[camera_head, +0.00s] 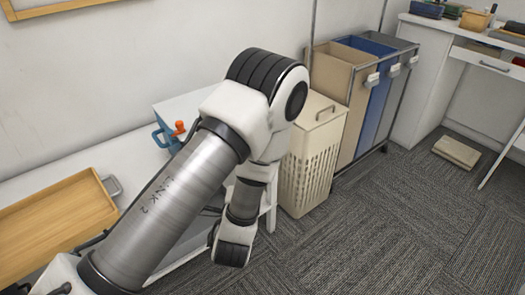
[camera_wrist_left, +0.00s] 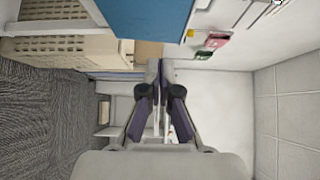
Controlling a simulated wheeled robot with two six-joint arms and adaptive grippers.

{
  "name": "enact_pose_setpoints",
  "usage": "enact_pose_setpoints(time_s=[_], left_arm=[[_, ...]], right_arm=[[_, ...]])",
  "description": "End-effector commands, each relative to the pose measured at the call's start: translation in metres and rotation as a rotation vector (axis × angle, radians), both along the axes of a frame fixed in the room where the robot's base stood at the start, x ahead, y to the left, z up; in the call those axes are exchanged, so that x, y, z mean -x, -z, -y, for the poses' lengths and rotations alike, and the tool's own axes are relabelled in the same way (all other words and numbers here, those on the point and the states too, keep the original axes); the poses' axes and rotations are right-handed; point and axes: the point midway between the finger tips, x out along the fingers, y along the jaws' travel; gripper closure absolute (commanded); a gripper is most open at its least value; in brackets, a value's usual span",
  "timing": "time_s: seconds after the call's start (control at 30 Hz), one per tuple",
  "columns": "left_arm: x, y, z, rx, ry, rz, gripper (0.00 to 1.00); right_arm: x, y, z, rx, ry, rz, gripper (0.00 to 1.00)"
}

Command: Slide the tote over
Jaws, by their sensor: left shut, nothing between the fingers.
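In the head view a small blue part (camera_head: 163,136) shows behind my left arm. It may belong to the tote, but the arm covers most of what is there. In the left wrist view a flat blue surface (camera_wrist_left: 150,18) fills the top edge and may be the tote's side; I cannot tell for sure. My left gripper (camera_wrist_left: 160,72) is shut and empty, its fingertips below that blue surface in the picture and apart from it. In the head view my left arm hides its fingers. My right gripper is not in view.
An orange part (camera_head: 179,129) sits beside the blue one. A wooden tray (camera_head: 55,225) lies on the white surface at left. A cream slatted hamper (camera_head: 311,160) and a tan, blue and grey sorter (camera_head: 372,95) stand right of my arm. The carpet (camera_head: 400,220) at right is mostly clear.

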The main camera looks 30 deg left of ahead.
Motion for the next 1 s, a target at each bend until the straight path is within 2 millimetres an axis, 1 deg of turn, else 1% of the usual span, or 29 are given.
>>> enact_pose_setpoints(time_s=[0.03, 0.17, 0.27, 0.67, 0.7, 0.8, 0.9, 1.0], left_arm=[[-0.001, 0.004, 0.000, 0.000, 0.001, 0.008, 1.00], [-0.007, 0.000, -0.002, 0.003, 0.000, 0.014, 1.00], [-0.019, -0.001, -0.009, 0.006, -0.002, 0.014, 1.00], [-0.095, 0.000, -0.046, 0.004, -0.002, 0.014, 1.00], [-0.096, 0.001, -0.056, 0.006, -0.004, 0.012, 1.00], [-0.101, 0.000, -0.070, 0.005, -0.002, 0.012, 1.00], [-0.104, 0.000, -0.078, 0.005, 0.000, 0.011, 1.00], [-0.105, 0.000, -0.081, 0.003, 0.001, 0.009, 1.00]], right_arm=[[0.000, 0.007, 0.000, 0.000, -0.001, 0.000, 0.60], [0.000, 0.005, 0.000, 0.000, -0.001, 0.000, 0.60], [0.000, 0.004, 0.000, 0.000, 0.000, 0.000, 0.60], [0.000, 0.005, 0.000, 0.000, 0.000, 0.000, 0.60], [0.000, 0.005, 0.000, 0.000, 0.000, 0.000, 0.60], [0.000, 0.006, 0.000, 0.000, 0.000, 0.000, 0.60], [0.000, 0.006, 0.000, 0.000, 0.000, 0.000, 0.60], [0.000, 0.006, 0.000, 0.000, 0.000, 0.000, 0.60]])
